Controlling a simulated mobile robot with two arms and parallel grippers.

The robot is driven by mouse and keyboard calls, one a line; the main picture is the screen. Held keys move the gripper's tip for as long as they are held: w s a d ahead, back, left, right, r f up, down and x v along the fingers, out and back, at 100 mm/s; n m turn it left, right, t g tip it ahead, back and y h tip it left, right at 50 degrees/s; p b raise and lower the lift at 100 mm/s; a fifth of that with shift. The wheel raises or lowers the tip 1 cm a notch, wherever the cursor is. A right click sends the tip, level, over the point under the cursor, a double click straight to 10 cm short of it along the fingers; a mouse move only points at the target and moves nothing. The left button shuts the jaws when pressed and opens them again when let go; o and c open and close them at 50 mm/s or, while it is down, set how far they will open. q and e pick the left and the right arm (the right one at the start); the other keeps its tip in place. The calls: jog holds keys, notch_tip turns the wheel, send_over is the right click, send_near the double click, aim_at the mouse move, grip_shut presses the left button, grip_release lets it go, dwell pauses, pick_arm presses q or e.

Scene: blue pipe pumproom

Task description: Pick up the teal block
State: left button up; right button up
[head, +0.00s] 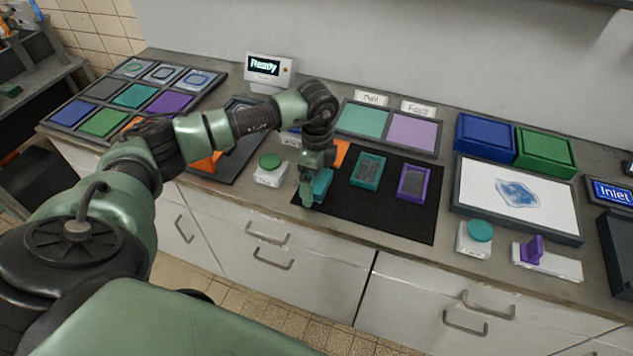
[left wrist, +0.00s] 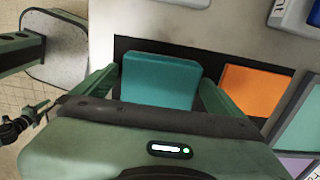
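The teal block (head: 322,184) is at the left end of the black mat, partly hidden by my left gripper (head: 314,188). In the left wrist view the teal block (left wrist: 160,80) lies between the two green fingers of the left gripper (left wrist: 158,78). One finger is close along each side of it. I cannot tell whether the fingers press on the block or leave small gaps, or whether the block rests on the mat. My right gripper is not in view.
An orange block (head: 341,152) is just behind my gripper, also seen in the left wrist view (left wrist: 252,90). A teal-framed block (head: 368,170) and a purple-framed block (head: 412,182) lie farther right on the black mat (head: 385,217). A green button (head: 270,161) stands left.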

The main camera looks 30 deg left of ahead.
aim_at(317, 179)
pick_arm(q)
jog(key=c, duration=1.2)
jog(key=shift+r, duration=0.15)
jog(key=shift+c, duration=0.2)
notch_tip(317, 179, up, 20)
jog(key=b, duration=0.2)
jog(key=shift+b, duration=0.35)
